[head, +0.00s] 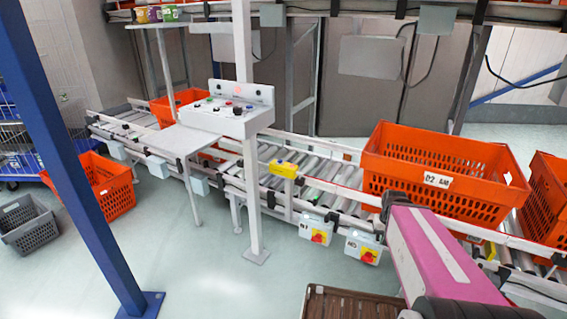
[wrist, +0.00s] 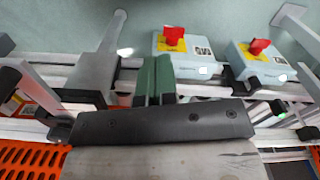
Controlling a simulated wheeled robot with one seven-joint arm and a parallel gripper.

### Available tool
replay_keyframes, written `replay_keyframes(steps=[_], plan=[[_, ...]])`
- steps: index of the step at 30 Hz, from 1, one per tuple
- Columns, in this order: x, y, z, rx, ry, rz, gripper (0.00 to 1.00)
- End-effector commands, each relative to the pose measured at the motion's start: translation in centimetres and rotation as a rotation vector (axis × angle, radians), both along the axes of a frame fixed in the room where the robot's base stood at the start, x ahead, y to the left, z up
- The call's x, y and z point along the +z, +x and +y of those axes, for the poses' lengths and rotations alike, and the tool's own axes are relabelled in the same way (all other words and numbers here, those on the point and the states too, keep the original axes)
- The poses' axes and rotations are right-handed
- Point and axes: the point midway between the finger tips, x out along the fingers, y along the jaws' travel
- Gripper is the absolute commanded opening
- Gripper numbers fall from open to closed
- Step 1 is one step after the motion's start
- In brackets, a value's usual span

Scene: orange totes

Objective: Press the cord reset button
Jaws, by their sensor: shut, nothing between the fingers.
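A yellow box (head: 284,168) with a small greenish part on top is fixed to the conveyor's front rail in the head view. A grey control panel (head: 229,110) with several coloured buttons stands left of it on a post. No label reads clearly, so I cannot tell which button is the cord reset. My gripper's dark green fingers (wrist: 157,79) are together and empty in the wrist view, above the conveyor edge. In the head view my pink arm reaches the front rail right of the yellow box. The fingertips are hidden there.
Two grey switch boxes with red knobs (head: 316,230) (head: 364,247) hang below the rail; they also show in the wrist view (wrist: 183,55). A large orange tote (head: 440,175) sits on the rollers just beyond my arm. A blue post (head: 75,150) stands at left.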

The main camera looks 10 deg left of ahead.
Motion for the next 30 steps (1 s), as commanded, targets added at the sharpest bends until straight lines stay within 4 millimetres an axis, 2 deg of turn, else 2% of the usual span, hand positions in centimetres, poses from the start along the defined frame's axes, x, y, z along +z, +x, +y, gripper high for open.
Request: replay_keyframes(steps=[5,8,11,15,21,27,30], plan=[[0.1,0.6,0.4,0.002,0.004,-0.009,0.0],[0.7,2.5,1.9,0.007,0.021,-0.04,0.0],[1.9,5.9,4.7,0.016,0.053,-0.097,0.0],[4.8,11.4,10.5,0.03,0.122,-0.197,0.0],[9.8,17.5,19.6,0.045,0.239,-0.322,0.0],[15.7,21.9,29.2,0.06,0.367,-0.425,0.0],[18.8,23.4,33.9,0.065,0.433,-0.466,0.0]])
